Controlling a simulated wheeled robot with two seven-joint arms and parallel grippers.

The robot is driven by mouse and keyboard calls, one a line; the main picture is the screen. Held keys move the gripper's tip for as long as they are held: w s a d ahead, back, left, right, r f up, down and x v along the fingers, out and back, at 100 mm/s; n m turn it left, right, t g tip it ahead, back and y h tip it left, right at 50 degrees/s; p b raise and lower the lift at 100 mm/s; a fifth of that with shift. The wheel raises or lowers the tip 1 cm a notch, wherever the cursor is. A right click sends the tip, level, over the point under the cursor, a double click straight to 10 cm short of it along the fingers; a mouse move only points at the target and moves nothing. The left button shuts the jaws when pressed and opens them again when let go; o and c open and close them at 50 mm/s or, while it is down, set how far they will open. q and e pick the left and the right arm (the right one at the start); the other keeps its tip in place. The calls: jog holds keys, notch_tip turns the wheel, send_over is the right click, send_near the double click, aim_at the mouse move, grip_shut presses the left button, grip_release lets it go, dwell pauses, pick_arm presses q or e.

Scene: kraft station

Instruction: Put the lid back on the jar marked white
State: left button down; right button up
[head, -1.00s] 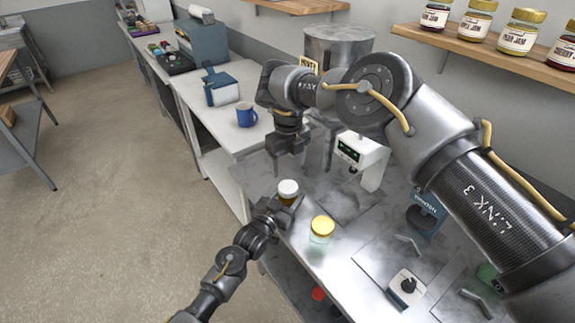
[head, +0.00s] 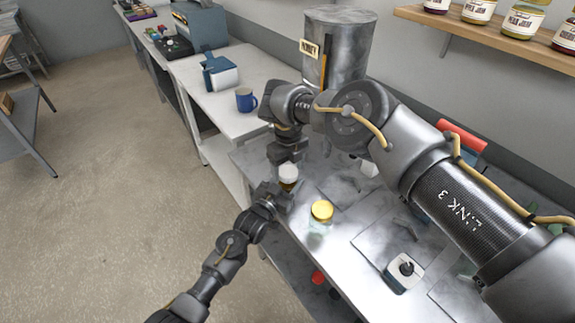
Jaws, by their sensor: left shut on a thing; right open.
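A small amber jar (head: 288,186) with a white top (head: 288,171) stands near the left edge of the metal bench. My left gripper (head: 284,193) is shut on the jar's body, low down. My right gripper (head: 287,155) is open, pointing down just above the white top; whether its fingers touch the top is too small to tell. A glass jar with a yellow lid (head: 322,210) stands apart, to the right. No marking on either jar is readable.
A honey tank (head: 338,50) stands at the back of the bench. A blue mug (head: 245,100) is on the white table. A small white device (head: 404,272) lies at the front right. The shelf (head: 490,32) holds several jam jars. My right arm hides much of the bench.

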jog(key=c, duration=1)
jog(key=m, duration=0.3)
jog(key=o, duration=1.1)
